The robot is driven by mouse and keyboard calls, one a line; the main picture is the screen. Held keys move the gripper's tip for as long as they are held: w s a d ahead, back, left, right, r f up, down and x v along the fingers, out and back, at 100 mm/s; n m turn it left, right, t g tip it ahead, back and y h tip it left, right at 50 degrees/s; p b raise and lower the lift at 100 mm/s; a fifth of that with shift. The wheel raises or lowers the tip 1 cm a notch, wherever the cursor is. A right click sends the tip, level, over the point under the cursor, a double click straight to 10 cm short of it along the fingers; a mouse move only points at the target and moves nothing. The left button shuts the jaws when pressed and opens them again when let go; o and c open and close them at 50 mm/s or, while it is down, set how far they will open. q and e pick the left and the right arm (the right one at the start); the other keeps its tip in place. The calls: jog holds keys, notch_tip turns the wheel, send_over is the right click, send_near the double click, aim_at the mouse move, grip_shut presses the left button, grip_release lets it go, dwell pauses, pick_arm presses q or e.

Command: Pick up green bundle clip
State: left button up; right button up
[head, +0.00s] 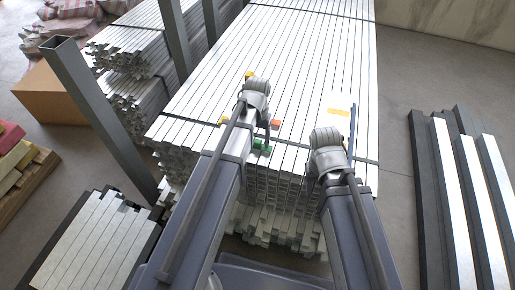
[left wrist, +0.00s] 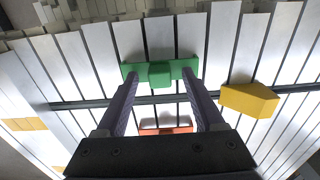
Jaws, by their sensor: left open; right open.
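The green bundle clip (left wrist: 160,73) lies on the strap across the light metal bars, near the ends of the stack. In the head view the green clip (head: 262,146) is just beside my left wrist, partly hidden. My left gripper (left wrist: 159,79) is open, pointing down at the clip. Its two fingertips overlap the clip's lower edge in the left wrist view, one each side of the raised middle block. I cannot tell whether they touch it. My right gripper (head: 349,128) is over the right part of the stack, mostly hidden by its wrist.
A red-orange clip (left wrist: 165,130) lies between my left fingers, nearer the palm. A yellow clip (left wrist: 249,99) lies to the right on the strap. A white label (head: 340,104) is near my right gripper. A steel post (head: 100,115) stands left of the stack.

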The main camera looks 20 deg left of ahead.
pick_arm(q)
jog(key=shift+r, duration=0.1)
jog(key=shift+c, duration=0.2)
grip_shut()
